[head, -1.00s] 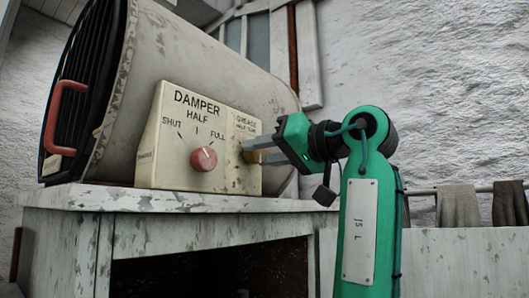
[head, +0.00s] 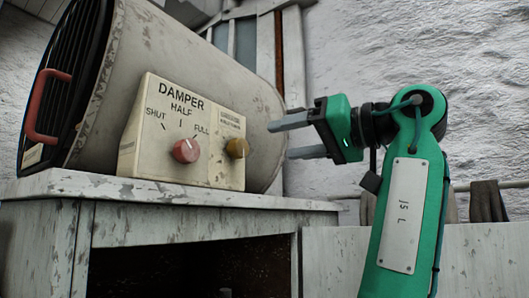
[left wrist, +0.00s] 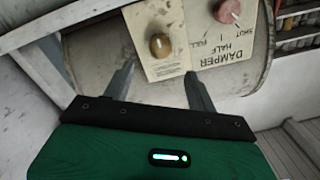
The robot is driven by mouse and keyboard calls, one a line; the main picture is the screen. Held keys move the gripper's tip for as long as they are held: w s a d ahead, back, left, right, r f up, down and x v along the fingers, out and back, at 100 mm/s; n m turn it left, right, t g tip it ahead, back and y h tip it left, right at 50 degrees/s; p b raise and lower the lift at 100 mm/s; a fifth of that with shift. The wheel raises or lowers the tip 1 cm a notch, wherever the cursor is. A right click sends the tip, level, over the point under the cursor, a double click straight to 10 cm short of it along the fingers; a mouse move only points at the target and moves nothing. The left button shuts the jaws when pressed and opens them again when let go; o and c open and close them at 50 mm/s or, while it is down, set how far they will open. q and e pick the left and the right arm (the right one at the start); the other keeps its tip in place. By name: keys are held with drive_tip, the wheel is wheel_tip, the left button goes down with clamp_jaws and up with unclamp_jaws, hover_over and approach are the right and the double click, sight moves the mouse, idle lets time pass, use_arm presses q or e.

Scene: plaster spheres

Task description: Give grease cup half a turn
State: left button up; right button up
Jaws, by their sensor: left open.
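The grease cup (head: 237,148) is a brass-brown knob on the right part of the cream damper panel (head: 160,155), under a small printed label. It also shows in the left wrist view (left wrist: 160,46), ahead of and between my fingers, with a gap to them. My left gripper (head: 280,139) is green with two grey fingers. It is open and empty, to the right of the cup and apart from it. In the left wrist view its fingers (left wrist: 159,88) are spread wide. My right gripper is not in view.
A red damper knob (head: 186,150) sits left of the grease cup on the same panel. Behind the panel is a large metal drum (head: 200,75) with a red handle (head: 45,108). All stand on a worn white bench (head: 150,190). Cloths (head: 487,202) hang at right.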

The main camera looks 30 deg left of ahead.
use_arm(q)
drive_tip(key=shift+d, duration=2.15)
